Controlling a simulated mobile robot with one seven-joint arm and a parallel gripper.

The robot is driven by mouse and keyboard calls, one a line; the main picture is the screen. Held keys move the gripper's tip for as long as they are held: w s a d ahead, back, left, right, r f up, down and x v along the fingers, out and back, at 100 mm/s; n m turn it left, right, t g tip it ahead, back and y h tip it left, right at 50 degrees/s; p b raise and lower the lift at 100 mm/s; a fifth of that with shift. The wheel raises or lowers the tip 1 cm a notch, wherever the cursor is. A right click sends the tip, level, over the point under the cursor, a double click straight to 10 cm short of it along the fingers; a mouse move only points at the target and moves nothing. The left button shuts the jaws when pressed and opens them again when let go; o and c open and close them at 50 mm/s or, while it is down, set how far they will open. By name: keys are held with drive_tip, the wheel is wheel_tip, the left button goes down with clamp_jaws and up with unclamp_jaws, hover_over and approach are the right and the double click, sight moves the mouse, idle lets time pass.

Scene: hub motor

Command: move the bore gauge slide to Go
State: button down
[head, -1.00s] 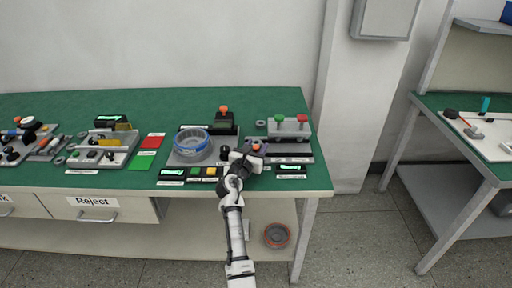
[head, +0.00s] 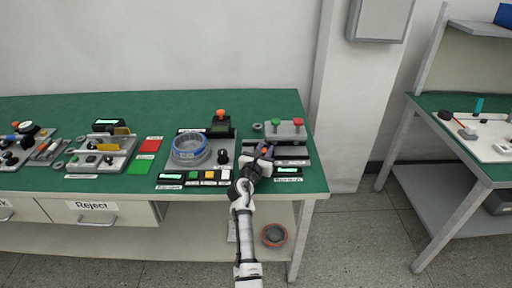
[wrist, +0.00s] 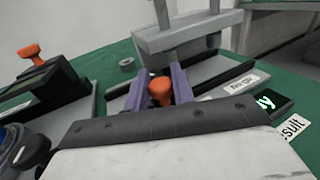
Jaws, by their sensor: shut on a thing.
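The orange slide knob (wrist: 160,92) of the bore gauge shows in the wrist view, between the two purple fingers of my gripper (wrist: 158,85). My gripper is shut on it. In the head view my gripper (head: 264,152) is over the dark gauge base at the right end of the green bench, and the orange knob shows only as a small spot. The gauge base and its dark rails (wrist: 225,78) are partly hidden by my gripper. Any Go mark is hidden or too small to read.
A grey block with green and red knobs (head: 285,129) stands just behind my gripper. A blue ring on a fixture (head: 189,148) and an orange-topped black device (head: 221,124) stand to the left. A lit display (head: 288,171) lies in front. The bench's right edge is near.

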drive_tip(key=c, duration=1.2)
unclamp_jaws()
drive_tip(key=b+v, duration=0.2)
drive_tip(key=v, duration=1.2)
drive_tip(key=shift+c, duration=0.3)
